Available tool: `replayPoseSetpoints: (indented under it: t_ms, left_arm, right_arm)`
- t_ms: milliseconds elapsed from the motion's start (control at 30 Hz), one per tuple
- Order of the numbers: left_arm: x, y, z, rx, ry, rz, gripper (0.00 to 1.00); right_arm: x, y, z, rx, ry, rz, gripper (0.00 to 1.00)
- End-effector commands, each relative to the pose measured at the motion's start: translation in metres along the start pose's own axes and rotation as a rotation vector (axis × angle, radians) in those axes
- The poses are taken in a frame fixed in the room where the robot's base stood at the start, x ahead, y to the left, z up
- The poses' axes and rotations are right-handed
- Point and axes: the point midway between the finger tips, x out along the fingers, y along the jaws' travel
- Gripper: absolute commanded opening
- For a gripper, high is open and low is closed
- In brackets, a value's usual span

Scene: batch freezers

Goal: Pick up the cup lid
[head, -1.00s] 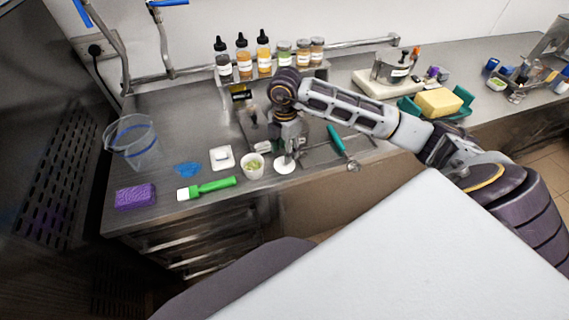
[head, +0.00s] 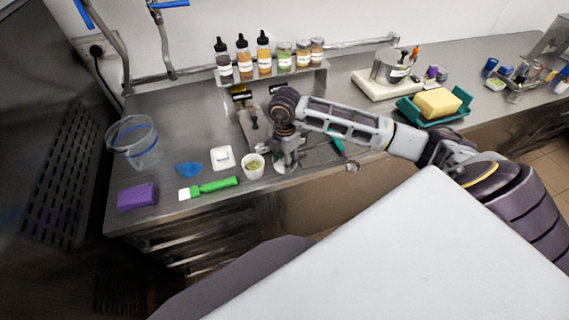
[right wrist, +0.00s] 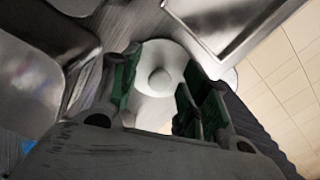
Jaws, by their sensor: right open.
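The cup lid (head: 282,168) is a small white disc lying on the steel counter near its front edge, partly hidden by my gripper. In the right wrist view the round white lid (right wrist: 160,76), with a raised knob in its middle, shows between the fingers. My right gripper (head: 286,163) points down over the lid. Its green-padded fingers (right wrist: 154,98) are apart on either side of the lid, and nothing is held. I cannot tell whether the fingers touch it. A white cup (head: 253,172) with greenish contents stands just left of the gripper. My left gripper is not in view.
A green-handled brush (head: 212,187), a purple sponge (head: 137,196), a blue scoop-like piece (head: 188,170) and a clear pitcher (head: 137,146) lie to the left. Several bottles and jars stand on a rack (head: 320,71) behind. A teal-handled tool lies right of the gripper.

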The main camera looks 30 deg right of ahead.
Motion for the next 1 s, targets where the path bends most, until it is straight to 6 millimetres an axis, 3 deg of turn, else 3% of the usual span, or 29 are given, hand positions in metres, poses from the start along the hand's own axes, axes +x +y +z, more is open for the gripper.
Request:
replayPoseSetpoints:
  t_ms: [100, 367, 767, 1000]
  left_arm:
    - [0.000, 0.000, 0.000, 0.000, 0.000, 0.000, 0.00]
    - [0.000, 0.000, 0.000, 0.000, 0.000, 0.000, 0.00]
    - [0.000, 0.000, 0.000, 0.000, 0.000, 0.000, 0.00]
    - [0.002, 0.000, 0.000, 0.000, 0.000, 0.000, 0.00]
  right_arm:
    - [0.000, 0.000, 0.000, 0.000, 0.000, 0.000, 0.43]
    - [0.000, 0.000, 0.000, 0.000, 0.000, 0.000, 0.10]
    - [-0.001, 0.000, 0.000, 0.000, 0.000, 0.001, 0.09]
    - [-0.015, 0.001, 0.000, 0.000, -0.001, 0.002, 0.09]
